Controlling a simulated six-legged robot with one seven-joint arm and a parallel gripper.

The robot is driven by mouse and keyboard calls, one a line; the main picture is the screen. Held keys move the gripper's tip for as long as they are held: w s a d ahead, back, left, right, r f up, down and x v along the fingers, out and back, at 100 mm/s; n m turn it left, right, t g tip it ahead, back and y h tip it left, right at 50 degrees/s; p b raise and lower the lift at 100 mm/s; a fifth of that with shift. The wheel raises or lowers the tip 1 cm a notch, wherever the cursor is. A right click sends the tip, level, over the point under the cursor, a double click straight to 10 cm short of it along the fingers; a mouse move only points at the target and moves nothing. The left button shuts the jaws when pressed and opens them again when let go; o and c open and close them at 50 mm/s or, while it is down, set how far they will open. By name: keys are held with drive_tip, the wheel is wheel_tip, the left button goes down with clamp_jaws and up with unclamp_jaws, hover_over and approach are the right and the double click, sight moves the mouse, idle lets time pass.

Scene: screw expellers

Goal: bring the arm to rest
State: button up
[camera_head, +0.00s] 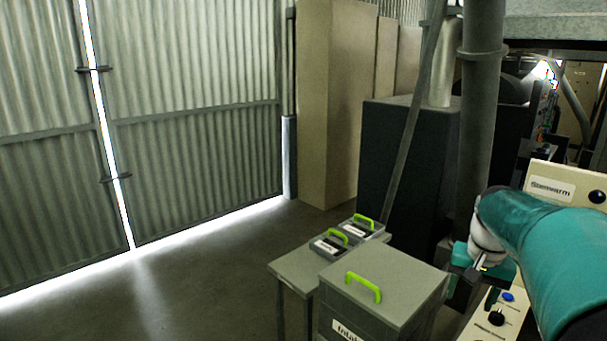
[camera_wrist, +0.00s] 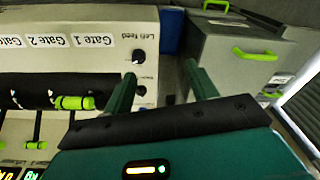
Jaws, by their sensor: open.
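My teal gripper (camera_wrist: 160,70) shows in the wrist view with its two fingers apart and nothing between them. Behind the fingers is a pale control panel (camera_wrist: 100,68) labelled Gate 1, Gate 2 and Left Feed, with a grey bin at the right. In the head view my teal arm (camera_head: 575,255) reaches in from the right edge and bends down at a white joint. The gripper end there is partly hidden by the arm, beside the bin and above a panel. I cannot tell the exact gap to the panel.
A grey lidded bin (camera_head: 375,275) with a green handle stands close left of the arm. Two small boxes (camera_head: 345,238) sit on a low table (camera_head: 290,272). A dark pipe (camera_head: 478,130) rises behind the gripper. Open floor (camera_head: 200,290) lies to the left.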

drive_tip(key=s+a+n+t, duration=0.2)
drive_tip(key=s+a, duration=0.5)
drive_tip(key=a, duration=0.4)
drive_tip(key=s+a+n+t, duration=0.2)
drive_tip(key=s+a+n, duration=0.3)
drive_tip(key=s+a, duration=0.3)
drive_tip(key=a, duration=0.4)
drive_tip(key=shift+s, duration=0.25)
drive_tip(key=shift+f, duration=0.1)
drive_tip(key=c, duration=0.5)
drive_tip(key=shift+o, duration=0.2)
drive_tip(key=shift+d, duration=0.15)
drive_tip(key=shift+d, duration=0.1)
